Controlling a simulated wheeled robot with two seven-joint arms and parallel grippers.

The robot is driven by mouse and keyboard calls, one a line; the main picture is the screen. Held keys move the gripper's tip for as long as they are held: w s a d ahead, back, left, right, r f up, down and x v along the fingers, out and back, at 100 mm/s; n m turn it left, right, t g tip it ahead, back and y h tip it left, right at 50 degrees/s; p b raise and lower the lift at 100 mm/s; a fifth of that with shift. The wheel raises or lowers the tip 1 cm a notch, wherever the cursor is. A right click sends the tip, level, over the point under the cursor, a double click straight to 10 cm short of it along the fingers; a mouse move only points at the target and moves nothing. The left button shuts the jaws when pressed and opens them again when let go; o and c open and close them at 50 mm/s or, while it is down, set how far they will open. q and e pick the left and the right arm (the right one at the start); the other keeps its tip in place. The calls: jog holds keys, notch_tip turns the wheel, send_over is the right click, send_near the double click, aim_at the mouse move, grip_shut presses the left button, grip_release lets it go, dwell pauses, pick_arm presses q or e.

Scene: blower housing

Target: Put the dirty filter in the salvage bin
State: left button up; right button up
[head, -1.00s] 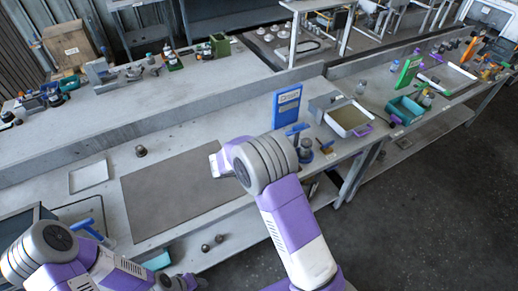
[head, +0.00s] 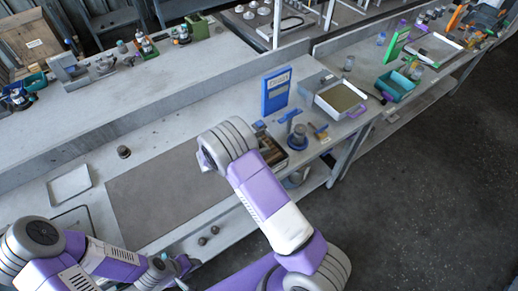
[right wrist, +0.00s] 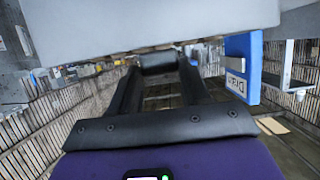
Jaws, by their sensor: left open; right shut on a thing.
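My right gripper (right wrist: 157,72) reaches away from the camera in the right wrist view, its dark fingers shut on a small dark grey piece (right wrist: 158,60). I cannot tell whether this piece is part of the dirty filter. In the head view the right hand is mostly hidden behind its grey wrist, above the bench by the dark mat's right end. My left gripper (head: 178,267) is low at the bench's front edge, open, with nothing visible in it. No bin is readably marked as salvage; a teal bin (head: 396,86) stands further right along the bench.
The dark mat (head: 165,195) is bare. A blue sign (head: 277,90) and a shallow tan-filled tray (head: 340,98) stand at the right. A small open box (head: 272,150) sits beside my right arm. A white tray (head: 69,184) lies left. Dark floor is open at right.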

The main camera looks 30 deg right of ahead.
jog(key=shift+f, duration=0.7)
jog(key=shift+f, duration=0.1)
jog(key=shift+f+b, duration=0.35)
jog(key=shift+f, duration=0.15)
jog(key=o, duration=1.1)
jog(key=shift+c, duration=0.2)
